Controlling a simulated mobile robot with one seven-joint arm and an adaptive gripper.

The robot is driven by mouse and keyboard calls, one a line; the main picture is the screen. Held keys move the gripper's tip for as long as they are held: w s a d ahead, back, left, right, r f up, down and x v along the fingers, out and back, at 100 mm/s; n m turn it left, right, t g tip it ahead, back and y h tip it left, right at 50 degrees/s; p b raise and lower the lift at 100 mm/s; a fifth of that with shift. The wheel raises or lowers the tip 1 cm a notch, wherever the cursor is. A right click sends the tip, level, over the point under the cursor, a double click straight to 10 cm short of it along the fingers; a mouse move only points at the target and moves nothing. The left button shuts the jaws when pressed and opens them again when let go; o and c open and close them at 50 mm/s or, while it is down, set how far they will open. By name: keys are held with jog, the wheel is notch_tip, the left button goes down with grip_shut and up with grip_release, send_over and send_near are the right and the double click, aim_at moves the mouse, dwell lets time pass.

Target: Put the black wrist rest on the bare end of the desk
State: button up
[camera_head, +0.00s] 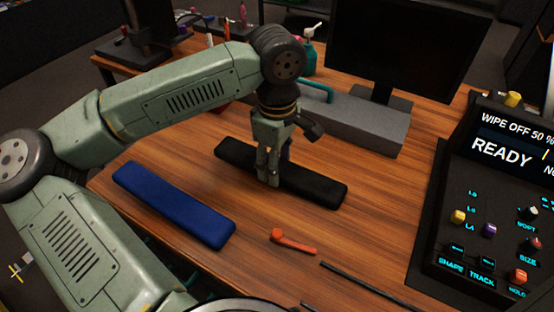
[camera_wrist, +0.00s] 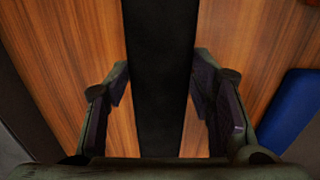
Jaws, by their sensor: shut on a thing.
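The black wrist rest (camera_head: 322,188) is a long padded bar lying on the wooden desk (camera_head: 375,215) near its middle, or barely above it; I cannot tell which. My gripper (camera_head: 270,179) points down over it and is shut across its width. In the wrist view the black wrist rest (camera_wrist: 160,60) runs lengthwise between the two fingers of my gripper (camera_wrist: 160,95). Part of the rest is hidden behind the fingers in the head view.
A blue wrist rest (camera_head: 175,204) lies to the left. An orange-red tool (camera_head: 293,242) and a thin black rod (camera_head: 365,283) lie in front. A grey block (camera_head: 350,122) and a monitor (camera_head: 395,50) stand behind. A lit control panel (camera_head: 490,200) stands at right.

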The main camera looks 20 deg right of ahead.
jog(key=shift+f, duration=0.2)
jog(key=o, duration=1.3)
jog(key=shift+r, duration=0.1)
notch_tip(320, 180, up, 12)
jog(key=shift+r+b, duration=0.15)
jog(key=shift+b, duration=0.25)
